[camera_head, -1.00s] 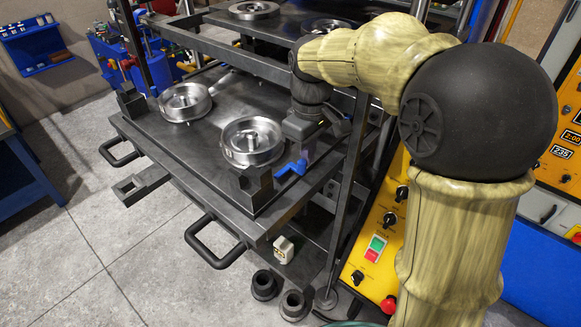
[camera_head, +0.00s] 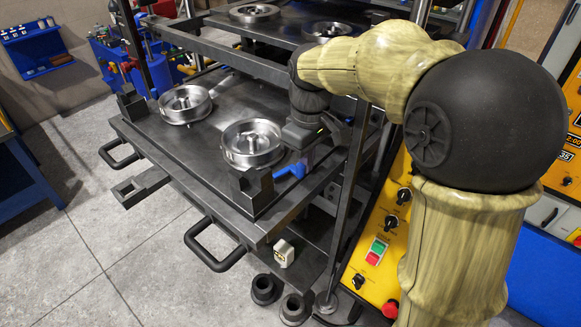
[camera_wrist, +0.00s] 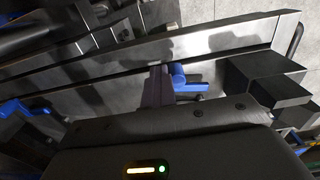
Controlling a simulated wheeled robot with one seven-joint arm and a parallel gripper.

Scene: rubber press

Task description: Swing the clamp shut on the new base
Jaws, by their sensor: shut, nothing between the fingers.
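A blue clamp lever (camera_head: 290,172) shows at the right front edge of the press plate, beside a dark block. My gripper (camera_head: 309,157) is shut and empty, pointing down right at the lever and partly covering it. In the wrist view, the shut fingers (camera_wrist: 158,86) stand just left of the blue lever (camera_wrist: 182,82), touching it or very close; I cannot tell which. I cannot make out which part is the new base; the gripper hides part of the spot by the clamp.
The dark press plate (camera_head: 150,134) bears two round metal moulds (camera_head: 252,158). A dark corner block (camera_head: 248,190) stands at its front, close to the clamp. A press upright (camera_head: 350,205) rises to the right of my gripper. A white-fronted fitting (camera_head: 283,253) sits below the plate edge.

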